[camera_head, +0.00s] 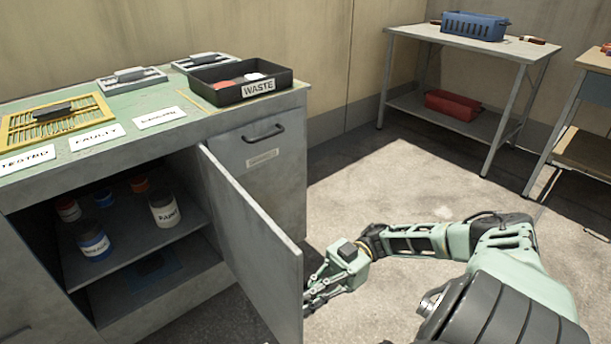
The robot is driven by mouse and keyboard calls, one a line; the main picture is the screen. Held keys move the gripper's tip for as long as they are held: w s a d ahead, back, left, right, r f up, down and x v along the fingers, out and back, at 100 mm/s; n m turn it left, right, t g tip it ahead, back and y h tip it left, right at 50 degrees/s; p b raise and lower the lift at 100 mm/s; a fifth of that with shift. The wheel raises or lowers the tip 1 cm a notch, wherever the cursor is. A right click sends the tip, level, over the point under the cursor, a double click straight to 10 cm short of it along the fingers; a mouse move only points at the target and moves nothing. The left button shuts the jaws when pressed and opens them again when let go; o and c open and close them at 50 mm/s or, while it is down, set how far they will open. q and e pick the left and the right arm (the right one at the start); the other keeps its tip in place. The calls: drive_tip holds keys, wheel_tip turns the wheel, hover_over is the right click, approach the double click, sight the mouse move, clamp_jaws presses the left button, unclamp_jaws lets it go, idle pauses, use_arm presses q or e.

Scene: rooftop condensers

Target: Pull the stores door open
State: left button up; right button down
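The stores door (255,245) of the grey cabinet stands open, swung out from the right side of its compartment. I see its inner face; its outer face and any handle there are hidden. My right gripper (316,292) is low, just right of the door's free edge, on its outer-face side. Its fingers are partly hidden by the door, so I cannot tell their opening or whether they touch it. My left gripper is out of view.
Several jars stand on the shelf (140,245) inside. A closed drawer front with a handle (263,134) is right of the door. A metal table (465,43) stands back right. Concrete floor between is clear.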

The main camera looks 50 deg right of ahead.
drive_tip(key=c, duration=1.8)
unclamp_jaws()
drive_tip(key=shift+c, duration=0.2)
drive_tip(key=s+d, duration=0.1)
drive_tip(key=d, duration=1.1)
drive_tip(key=shift+s, duration=0.15)
